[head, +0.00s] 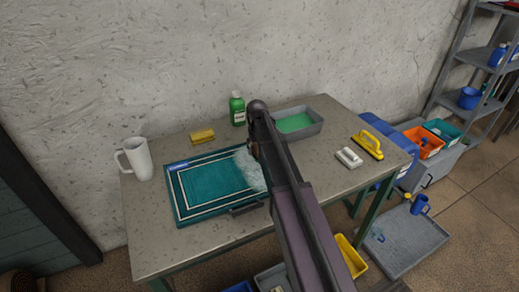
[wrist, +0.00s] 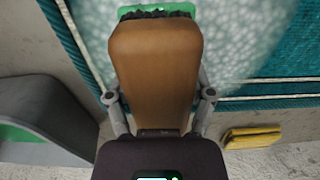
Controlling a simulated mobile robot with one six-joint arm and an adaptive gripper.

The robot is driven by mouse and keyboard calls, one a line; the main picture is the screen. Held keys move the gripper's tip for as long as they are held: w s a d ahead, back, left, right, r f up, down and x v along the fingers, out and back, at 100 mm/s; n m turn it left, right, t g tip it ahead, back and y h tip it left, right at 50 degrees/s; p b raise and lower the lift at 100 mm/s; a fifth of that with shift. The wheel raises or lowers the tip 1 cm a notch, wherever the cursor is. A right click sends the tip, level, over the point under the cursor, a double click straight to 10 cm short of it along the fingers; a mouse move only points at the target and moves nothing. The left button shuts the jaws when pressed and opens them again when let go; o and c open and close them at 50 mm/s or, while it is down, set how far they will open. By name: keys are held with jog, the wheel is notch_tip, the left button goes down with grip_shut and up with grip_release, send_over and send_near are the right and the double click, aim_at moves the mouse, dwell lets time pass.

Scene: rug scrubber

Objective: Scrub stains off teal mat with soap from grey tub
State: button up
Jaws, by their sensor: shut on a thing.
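The teal mat (head: 205,188) with white border lines lies on the grey table. White foam (head: 248,168) covers its right part, and no stain shows on its bare part. The grey tub (head: 318,127) holds green soap, right of the mat; its edge shows at left in the wrist view (wrist: 55,112). My gripper (wrist: 158,97) is shut on a brown-backed brush (wrist: 153,65) with dark bristles and green at its far end. The brush is over the foamy mat; I cannot tell whether it touches. My arm hides the gripper and brush in the head view.
A yellow sponge (head: 202,136) and a green bottle (head: 237,108) stand behind the mat. A white mug (head: 136,158) is at left. A white brush (head: 348,157) and a yellow-handled tool (head: 368,145) lie at right. Bins and a shelf stand beyond the table.

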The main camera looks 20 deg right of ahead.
aim_at(248, 156)
jog(key=shift+a, duration=0.1)
jog(key=shift+s+a+f, duration=0.1)
jog(key=shift+s+a, duration=0.1)
jog(key=shift+a, duration=0.8)
jog(key=shift+s+a+f, duration=0.1)
jog(key=shift+s+a, duration=0.1)
jog(key=shift+a, duration=0.8)
jog(key=shift+d, duration=0.1)
jog(key=shift+w+d+r, duration=0.1)
jog(key=shift+w+d, duration=0.1)
jog(key=shift+d, duration=0.85)
jog(key=shift+w+d, duration=0.2)
jog(key=shift+d, duration=0.8)
jog(key=shift+d, duration=0.1)
jog(key=shift+w+d+b, duration=0.2)
jog(key=shift+d+b, duration=0.1)
jog(key=shift+d, duration=1.65)
